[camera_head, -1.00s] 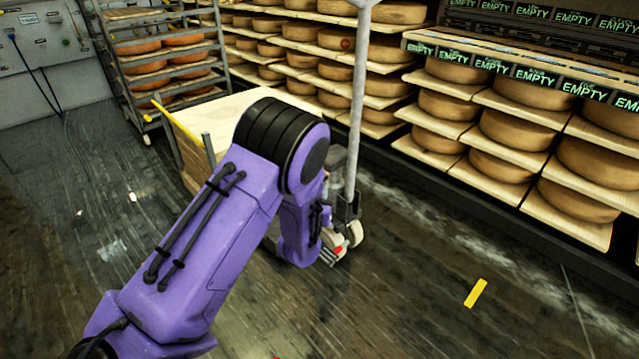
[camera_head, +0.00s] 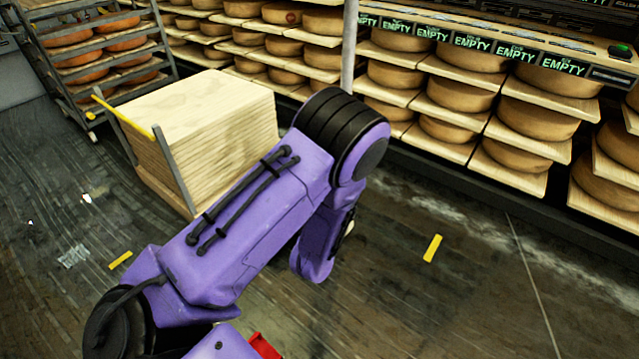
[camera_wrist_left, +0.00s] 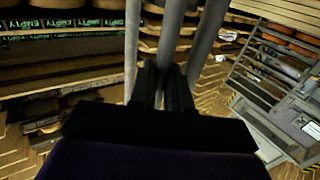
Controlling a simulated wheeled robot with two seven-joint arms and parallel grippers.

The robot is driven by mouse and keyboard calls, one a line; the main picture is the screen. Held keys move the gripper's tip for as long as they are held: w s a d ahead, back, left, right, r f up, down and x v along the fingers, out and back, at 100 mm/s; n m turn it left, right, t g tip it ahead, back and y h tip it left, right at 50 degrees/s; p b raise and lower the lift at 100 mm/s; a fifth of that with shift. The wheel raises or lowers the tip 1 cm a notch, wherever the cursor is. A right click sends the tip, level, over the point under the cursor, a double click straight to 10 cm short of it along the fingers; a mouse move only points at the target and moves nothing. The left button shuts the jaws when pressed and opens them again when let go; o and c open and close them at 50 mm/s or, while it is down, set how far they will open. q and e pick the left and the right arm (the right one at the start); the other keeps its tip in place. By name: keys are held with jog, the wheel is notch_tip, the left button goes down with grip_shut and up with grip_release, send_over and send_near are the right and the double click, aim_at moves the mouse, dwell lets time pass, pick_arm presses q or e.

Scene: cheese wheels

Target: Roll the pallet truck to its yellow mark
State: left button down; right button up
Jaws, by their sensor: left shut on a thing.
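In the left wrist view my left gripper (camera_wrist_left: 165,88) is shut on the truck's grey handle (camera_wrist_left: 172,35). My arm hides this gripper in the head view. My right gripper is out of view.
Shelves of cheese wheels (camera_head: 455,92) with EMPTY labels line the back and right. A wheeled rack of orange cheeses (camera_head: 95,55) stands at the back left. The dark wet floor (camera_head: 480,310) around the right mark is clear.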

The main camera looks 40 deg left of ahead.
pick_arm(q)
jog(key=shift+w+r, duration=0.4)
jog(key=shift+w, duration=0.05)
jog(key=c, duration=1.4)
grip_release()
jog(key=shift+o, duration=1.2)
jog(key=shift+w+d+f, duration=0.15)
jog(key=shift+w+d, duration=0.05)
jog(key=shift+s, duration=0.1)
jog(key=shift+s+a+f, duration=0.1)
jog(key=shift+s+f, duration=0.05)
jog(key=shift+f, duration=0.05)
jog(key=p+v, duration=0.1)
jog(key=v, duration=0.9)
jog(key=shift+s+p, duration=0.25)
jog(key=shift+p, duration=0.15)
